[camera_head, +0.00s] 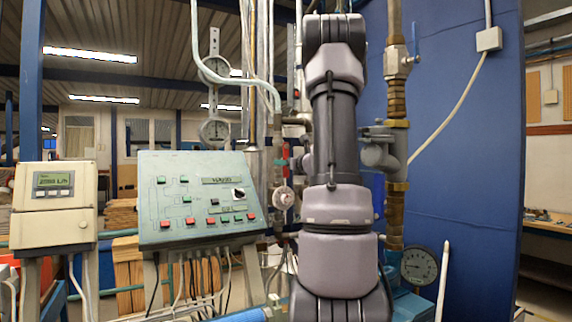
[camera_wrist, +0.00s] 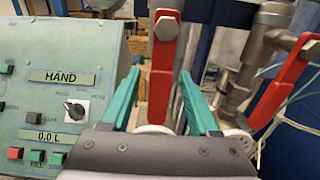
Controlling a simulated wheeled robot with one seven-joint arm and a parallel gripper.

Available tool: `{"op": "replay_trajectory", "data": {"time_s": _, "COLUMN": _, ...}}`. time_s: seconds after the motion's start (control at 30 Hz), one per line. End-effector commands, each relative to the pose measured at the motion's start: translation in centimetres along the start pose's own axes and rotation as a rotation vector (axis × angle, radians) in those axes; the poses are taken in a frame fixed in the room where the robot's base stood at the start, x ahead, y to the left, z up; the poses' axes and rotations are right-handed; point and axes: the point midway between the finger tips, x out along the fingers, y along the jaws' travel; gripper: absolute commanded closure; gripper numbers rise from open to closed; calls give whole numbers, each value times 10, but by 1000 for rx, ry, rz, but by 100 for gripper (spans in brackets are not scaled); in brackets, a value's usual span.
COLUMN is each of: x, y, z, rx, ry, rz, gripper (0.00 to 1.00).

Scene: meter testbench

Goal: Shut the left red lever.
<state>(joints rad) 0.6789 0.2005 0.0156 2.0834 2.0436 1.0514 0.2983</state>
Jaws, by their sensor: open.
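The left red lever (camera_wrist: 160,75) hangs straight down from a bolt near the top middle of the wrist view. My gripper (camera_wrist: 159,76) has teal fingers spread apart, one on each side of this lever in the picture. A gap shows on both sides, and the fingers do not appear to touch it. How deep the lever sits between them I cannot tell. A second red lever (camera_wrist: 283,88) slants down and left from its bolt at the right, outside the right finger. In the head view my arm hides the gripper.
A control panel (camera_wrist: 45,110) marked HAND stands close left of the left finger; it also shows in the head view (camera_head: 197,200). Metal pipe fittings (camera_wrist: 240,75) lie between the levers. A brass pipe (camera_head: 396,110) and a pressure gauge (camera_head: 418,266) stand right of my arm.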

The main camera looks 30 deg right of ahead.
Motion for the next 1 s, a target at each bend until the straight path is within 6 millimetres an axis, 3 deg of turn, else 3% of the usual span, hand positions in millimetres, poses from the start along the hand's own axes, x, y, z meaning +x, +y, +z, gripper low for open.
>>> {"op": "replay_trajectory", "data": {"time_s": 0.1, "x": 0, "y": 0, "z": 0, "rx": 0, "ry": 0, "rz": 0, "gripper": 43}}
{"op": "replay_trajectory", "data": {"time_s": 0.23, "x": 0, "y": 0, "z": 0, "rx": 0, "ry": 0, "rz": 0, "gripper": 92}}
{"op": "replay_trajectory", "data": {"time_s": 0.27, "x": 0, "y": 0, "z": 0, "rx": 0, "ry": 0, "rz": 0, "gripper": 100}}
{"op": "replay_trajectory", "data": {"time_s": 1.0, "x": -1, "y": 0, "z": -1, "rx": 0, "ry": 1, "rz": 0, "gripper": 100}}
